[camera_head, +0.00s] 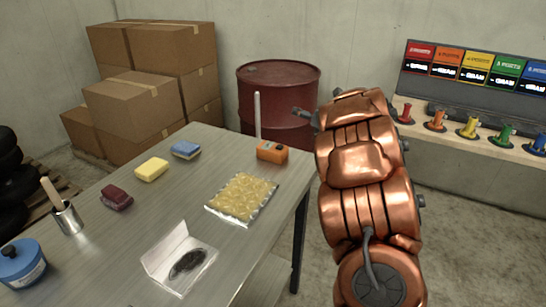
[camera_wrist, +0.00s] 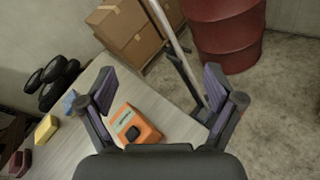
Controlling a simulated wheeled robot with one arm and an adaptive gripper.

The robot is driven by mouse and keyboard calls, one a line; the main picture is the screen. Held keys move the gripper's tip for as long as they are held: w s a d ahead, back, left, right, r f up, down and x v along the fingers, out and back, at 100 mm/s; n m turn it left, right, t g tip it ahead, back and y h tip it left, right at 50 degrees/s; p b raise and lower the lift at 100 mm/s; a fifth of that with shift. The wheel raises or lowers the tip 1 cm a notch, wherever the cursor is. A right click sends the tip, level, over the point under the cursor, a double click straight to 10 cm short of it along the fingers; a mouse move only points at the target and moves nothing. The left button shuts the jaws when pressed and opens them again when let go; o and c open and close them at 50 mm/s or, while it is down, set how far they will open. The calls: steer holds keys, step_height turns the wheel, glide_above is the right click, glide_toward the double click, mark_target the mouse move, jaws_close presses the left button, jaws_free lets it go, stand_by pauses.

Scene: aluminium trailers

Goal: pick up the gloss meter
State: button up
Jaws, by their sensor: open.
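The gloss meter seems to be the small orange box-shaped device (camera_head: 272,152) with a dark panel, near the far right corner of the metal table (camera_head: 120,240). In the wrist view the orange device (camera_wrist: 138,124) lies low between my open fingers, nearer the left one, with a dark knob or button and a small label on top. My gripper (camera_wrist: 158,90) is open and empty, with nothing between its fingertips touching it. In the head view my copper-coloured arm hides most of the gripper; only a dark finger part shows right of the device.
A pale upright pole (camera_head: 257,115) stands behind the device, close to it. A red drum (camera_head: 290,90) stands beyond.

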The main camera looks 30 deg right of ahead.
mark_target(277, 147)
steer(key=f+n+y, duration=0.2)
steer(key=s+a+f+n+y+b, duration=0.1)
steer(key=f+n+y, duration=0.1)
steer(key=n, duration=0.1)
steer(key=s+a+f+n+y, duration=0.1)
steer(key=f+n+y, duration=0.1)
steer(key=f, duration=0.1)
steer(key=shift+s+a+t, duration=0.2)
steer(key=shift+t, duration=0.1)
steer(key=s+f+n+y, duration=0.1)
steer(key=s+a+n+y, duration=0.1)
steer(key=n, duration=0.1)
steer(key=s+a+f+n+y+b, duration=0.1)
steer(key=y, duration=0.1)
steer(key=shift+s+a+f+n, duration=0.25)
steer(key=shift+s+f+n, duration=0.05)
steer(key=shift+f, duration=0.05)
steer(key=shift+s+a+n+y, duration=0.2)
steer(key=shift+s+n+y, duration=0.05)
steer(key=shift+n+y, duration=0.05)
steer(key=shift+a, duration=0.25)
steer(key=p+x, duration=0.1)
steer(key=x, duration=0.3)
steer(key=shift+w+a, duration=0.2)
steer(key=p+x, duration=0.2)
steer(key=x, duration=0.4)
steer(key=shift+s+a+f, duration=0.1)
steer(key=shift+w+a+f+p, duration=0.15)
steer(key=shift+w+a+p, duration=0.15)
steer(key=shift+w, duration=0.25)
